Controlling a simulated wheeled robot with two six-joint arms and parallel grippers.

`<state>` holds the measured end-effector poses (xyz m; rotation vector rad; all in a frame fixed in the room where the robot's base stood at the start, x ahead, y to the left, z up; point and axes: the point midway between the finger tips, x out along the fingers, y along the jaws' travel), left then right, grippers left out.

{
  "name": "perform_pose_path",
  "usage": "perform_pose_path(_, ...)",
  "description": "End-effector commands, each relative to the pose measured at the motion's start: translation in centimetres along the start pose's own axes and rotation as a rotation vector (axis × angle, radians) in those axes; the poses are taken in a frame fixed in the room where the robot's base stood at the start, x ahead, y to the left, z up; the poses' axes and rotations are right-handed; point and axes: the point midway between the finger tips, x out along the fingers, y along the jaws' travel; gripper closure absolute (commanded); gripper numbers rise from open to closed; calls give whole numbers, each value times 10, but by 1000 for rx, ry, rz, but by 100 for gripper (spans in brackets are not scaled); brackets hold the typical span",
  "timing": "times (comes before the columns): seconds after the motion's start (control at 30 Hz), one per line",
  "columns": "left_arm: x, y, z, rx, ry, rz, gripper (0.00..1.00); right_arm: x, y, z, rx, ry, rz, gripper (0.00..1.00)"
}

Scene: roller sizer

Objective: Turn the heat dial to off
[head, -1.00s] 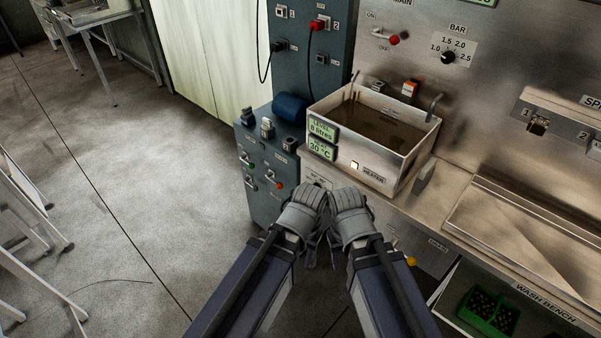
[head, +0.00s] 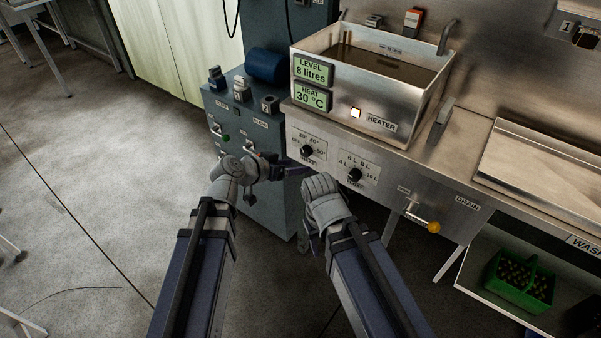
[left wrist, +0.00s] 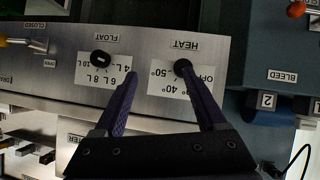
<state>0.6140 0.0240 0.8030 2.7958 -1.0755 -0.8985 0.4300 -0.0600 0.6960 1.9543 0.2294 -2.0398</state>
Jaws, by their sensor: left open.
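The heat dial (head: 307,151) is a small black knob on a white scale plate, on the steel front panel below the tank. It also shows in the left wrist view (left wrist: 182,67), where the picture is turned over. My left gripper (head: 298,170) is open, its fingers reaching toward the panel just below the dial in the head view. In the left wrist view its jaws (left wrist: 160,74) are spread, with one fingertip overlapping the heat dial; contact cannot be told. The dial's pointer is too small to read. My right gripper (head: 312,240) hangs beside it, its fingers mostly hidden.
The float dial (head: 354,175) sits close to the right of the heat dial. The drain lever with a yellow knob (head: 434,227) is farther right. The tank (head: 340,115) has a display reading 30 °C. A blue-grey cabinet (head: 268,195) stands left of the panel.

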Motion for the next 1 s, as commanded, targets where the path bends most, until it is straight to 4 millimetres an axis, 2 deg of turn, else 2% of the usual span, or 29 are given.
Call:
perform_pose_path(0.03,6,-14,5,1,50,-16,26,18,-2,-1,0,0,0,50)
perform_pose_path(0.2,3,-33,-6,10,147,-51,26,29,-3,-2,0,0,0,50)
perform_pose_path(0.4,1,-37,-10,13,167,-59,26,29,-3,-2,0,0,0,50)
perform_pose_path(0.57,8,-37,-11,13,165,-58,26,32,-3,-2,0,0,0,50)
perform_pose_path(0.77,31,-39,-13,14,164,-57,26,42,-4,-2,0,0,0,50)
perform_pose_path(1.0,68,-42,-19,14,164,-58,26,56,-5,-3,0,0,0,50)
